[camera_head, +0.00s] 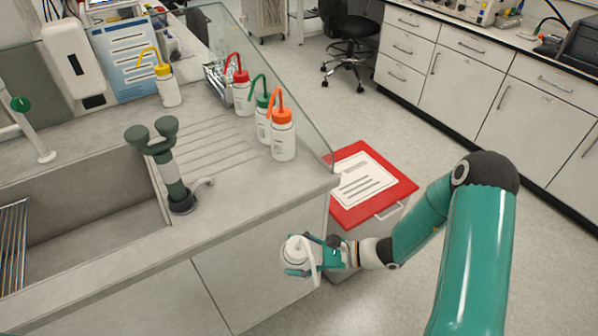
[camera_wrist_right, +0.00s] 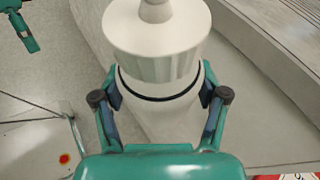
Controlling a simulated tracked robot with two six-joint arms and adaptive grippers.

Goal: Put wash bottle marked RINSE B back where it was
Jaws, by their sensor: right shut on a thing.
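A wash bottle with a white cap (camera_head: 297,250) is held in my right gripper (camera_head: 318,258), in front of the sink counter's front edge. Its white spout tube crosses the gripper side. In the right wrist view the bottle (camera_wrist_right: 160,75) stands between the two fingers (camera_wrist_right: 160,105), which close on its body below the cap. No marking on it is readable, so I cannot tell whether it is RINSE B. A teal part (camera_wrist_right: 22,28) at the wrist view's top left looks like my left gripper, cut off by the edge; its jaws are unclear.
On the counter stand wash bottles with yellow (camera_head: 168,85), red (camera_head: 242,90), green (camera_head: 263,118) and orange (camera_head: 283,135) caps. A glass screen (camera_head: 270,75) edges the counter's right side. The ribbed drainboard (camera_head: 195,145) is clear.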

